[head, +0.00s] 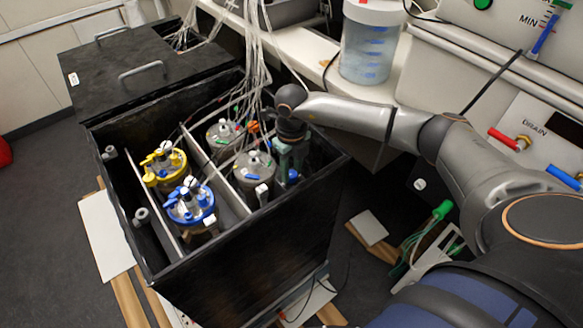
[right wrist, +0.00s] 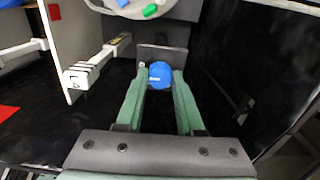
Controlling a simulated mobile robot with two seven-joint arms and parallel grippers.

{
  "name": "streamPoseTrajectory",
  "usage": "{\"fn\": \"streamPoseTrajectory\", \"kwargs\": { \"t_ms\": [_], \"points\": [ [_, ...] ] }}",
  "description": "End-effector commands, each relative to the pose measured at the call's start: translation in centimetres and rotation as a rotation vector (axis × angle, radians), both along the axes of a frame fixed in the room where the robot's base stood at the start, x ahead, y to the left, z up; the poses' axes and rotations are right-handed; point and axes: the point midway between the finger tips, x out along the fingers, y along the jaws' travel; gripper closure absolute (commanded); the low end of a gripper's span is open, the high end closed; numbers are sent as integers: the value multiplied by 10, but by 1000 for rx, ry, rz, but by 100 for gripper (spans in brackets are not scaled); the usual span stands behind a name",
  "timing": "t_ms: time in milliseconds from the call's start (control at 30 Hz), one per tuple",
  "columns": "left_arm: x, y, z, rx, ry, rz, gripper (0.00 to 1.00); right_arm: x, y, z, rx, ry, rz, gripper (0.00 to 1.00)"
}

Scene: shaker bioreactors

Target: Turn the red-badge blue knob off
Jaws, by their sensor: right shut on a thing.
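The blue knob (right wrist: 159,75) is round and sits between the fingertips of my right gripper (right wrist: 159,80) in the right wrist view. The green fingers close on it from both sides. In the head view my right gripper (head: 291,165) reaches down into the right end of the black box, and the blue knob (head: 293,175) shows at its fingertips. A small red patch (right wrist: 53,12) shows on the pale divider in the wrist view; I cannot tell if it is the badge. My left gripper is out of view.
The black box (head: 245,245) holds several vessels, including a yellow-topped one (head: 164,163) and a blue-topped one (head: 190,205). White tubes (head: 262,60) hang close to my right gripper. A white valve-like fitting (right wrist: 85,73) stands left of the fingers. A clear container (head: 370,40) stands behind.

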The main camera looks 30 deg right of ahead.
Motion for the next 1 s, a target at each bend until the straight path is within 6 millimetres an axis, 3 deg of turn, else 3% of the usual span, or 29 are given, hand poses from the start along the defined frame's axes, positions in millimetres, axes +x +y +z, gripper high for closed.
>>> {"fn": "streamPoseTrajectory", "kwargs": {
  "t_ms": [633, 667, 900, 1000],
  "points": [
    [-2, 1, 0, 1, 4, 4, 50, 0, -1, 1, -1, -1, -54, 100],
    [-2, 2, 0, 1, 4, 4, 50, 1, -1, 1, -1, -1, -54, 61],
    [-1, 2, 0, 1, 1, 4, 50, 0, 0, 0, 0, 0, -52, 34],
    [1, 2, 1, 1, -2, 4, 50, 0, 0, 0, 0, 0, -51, 34]
  ]
}}
